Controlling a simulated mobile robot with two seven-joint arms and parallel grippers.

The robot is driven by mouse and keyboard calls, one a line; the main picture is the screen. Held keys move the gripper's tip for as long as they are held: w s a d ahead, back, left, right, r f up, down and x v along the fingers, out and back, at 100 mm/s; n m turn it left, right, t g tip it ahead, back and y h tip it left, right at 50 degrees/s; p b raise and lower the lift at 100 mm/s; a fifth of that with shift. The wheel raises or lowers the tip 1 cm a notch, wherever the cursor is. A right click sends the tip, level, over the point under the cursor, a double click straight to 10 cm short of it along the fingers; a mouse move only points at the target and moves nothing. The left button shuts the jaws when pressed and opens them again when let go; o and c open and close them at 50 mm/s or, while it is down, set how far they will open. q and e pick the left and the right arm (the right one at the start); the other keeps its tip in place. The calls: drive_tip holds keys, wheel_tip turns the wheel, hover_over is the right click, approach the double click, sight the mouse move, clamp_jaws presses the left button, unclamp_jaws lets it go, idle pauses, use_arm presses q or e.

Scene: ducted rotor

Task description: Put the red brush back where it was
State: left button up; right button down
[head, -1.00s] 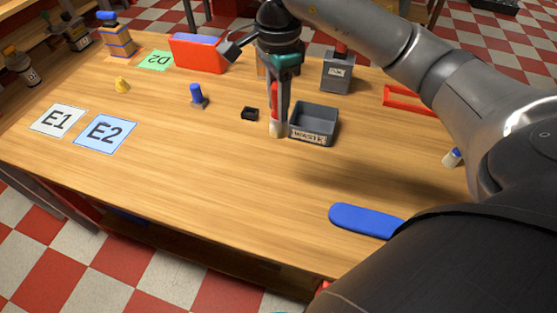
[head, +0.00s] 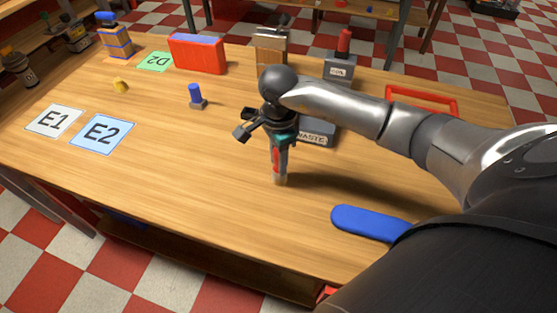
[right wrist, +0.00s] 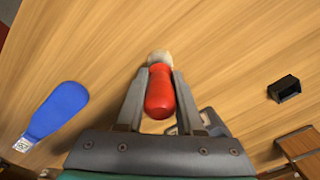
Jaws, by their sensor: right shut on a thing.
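The red brush (right wrist: 160,92) is between the two fingers of my right gripper in the right wrist view, with its pale bristle end (right wrist: 160,58) pointing away from the palm. In the head view my right gripper (head: 279,172) is shut on the brush (head: 276,162), which hangs upright, bristles down, over the front middle of the table. I cannot tell whether the bristles touch the wood. My left gripper does not show.
The grey WASTE bin (head: 318,132) is just behind my right gripper, partly hidden by my arm. A blue paddle-shaped thing (head: 368,222) lies at the front right. Labels E1 (head: 54,121) and E2 (head: 101,133) lie at the left. The front middle of the table is clear.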

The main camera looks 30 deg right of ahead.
drive_tip(key=shift+f, duration=0.1)
drive_tip(key=shift+f, duration=0.1)
drive_tip(key=c, duration=0.5)
unclamp_jaws()
drive_tip(key=shift+c, duration=0.2)
drive_tip(key=shift+r, duration=0.2)
wheel_tip(320, 180, up, 12)
drive_tip(key=shift+p, duration=0.85)
